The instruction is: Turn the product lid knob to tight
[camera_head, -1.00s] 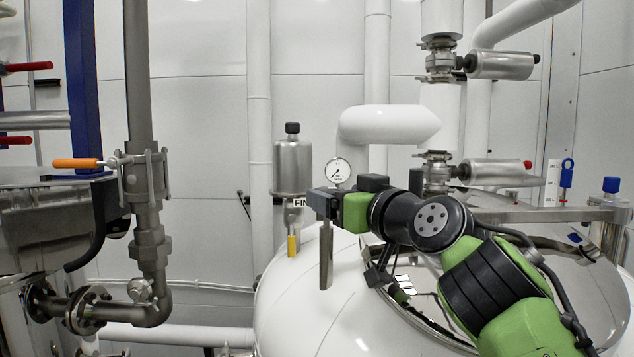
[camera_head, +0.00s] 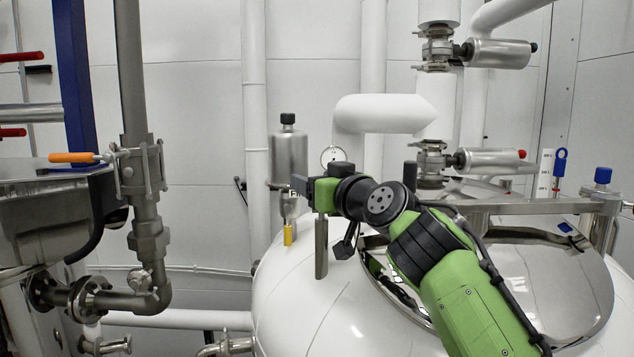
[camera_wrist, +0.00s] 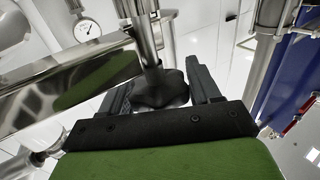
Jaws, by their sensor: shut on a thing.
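The dark, lobed knob (camera_wrist: 160,88) sits between the two fingers of my gripper (camera_wrist: 162,90) in the wrist view. My gripper is shut on it. A shiny metal post rises from the knob's far side, and a wide polished bar lies to the left. In the head view my gripper (camera_head: 305,188) is at the top of a short metal post (camera_head: 321,248) over the white tank (camera_head: 290,300). The knob itself is not clear there, and its tightness cannot be read. The polished domed lid (camera_head: 520,270) lies right of my gripper, partly behind my arm.
A pressure gauge (camera_head: 334,158) and a steel canister (camera_head: 289,158) stand close behind my gripper. A crossbar (camera_head: 530,207) and a blue-capped post (camera_head: 603,175) are at right.

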